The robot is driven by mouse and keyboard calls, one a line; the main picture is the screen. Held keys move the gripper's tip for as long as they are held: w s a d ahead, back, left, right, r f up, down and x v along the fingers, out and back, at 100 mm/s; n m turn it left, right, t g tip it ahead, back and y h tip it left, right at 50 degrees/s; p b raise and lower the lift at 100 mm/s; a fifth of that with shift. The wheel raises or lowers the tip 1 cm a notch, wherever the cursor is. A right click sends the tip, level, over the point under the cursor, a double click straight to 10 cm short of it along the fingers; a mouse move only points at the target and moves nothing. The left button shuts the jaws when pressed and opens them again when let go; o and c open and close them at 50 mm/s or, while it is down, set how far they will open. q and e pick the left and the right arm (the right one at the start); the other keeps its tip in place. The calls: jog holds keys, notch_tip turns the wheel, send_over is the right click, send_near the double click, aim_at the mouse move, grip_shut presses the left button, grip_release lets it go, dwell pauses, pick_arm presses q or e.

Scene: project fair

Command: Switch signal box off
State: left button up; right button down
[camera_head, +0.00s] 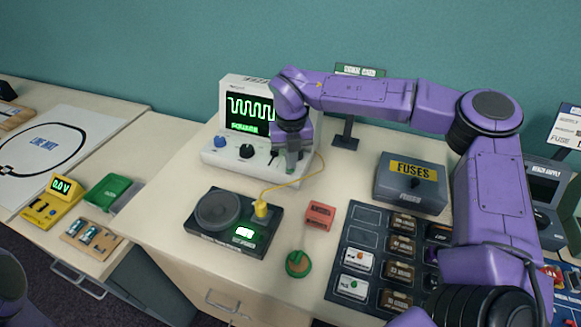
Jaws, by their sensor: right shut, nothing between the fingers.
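The signal box is a white unit (214,157) at the back of the desk. My right gripper (291,163) is shut and empty, pointing down at the right end of this ledge, close beside the lever. I cannot tell whether it touches the lever. My left gripper is out of view.
A yellow cable (305,178) runs from near the signal box to a black speaker unit (208,241) with a lit label. A red block (320,215), a green round piece (298,264), a grey fuses box (411,183) and a dark fuse tray (345,285) stand to the right.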

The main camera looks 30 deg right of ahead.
jog(key=shift+f, duration=0.2)
notch_tip(320, 180, up, 10)
jog(key=p, duration=0.7)
jog(key=shift+p, duration=0.4)
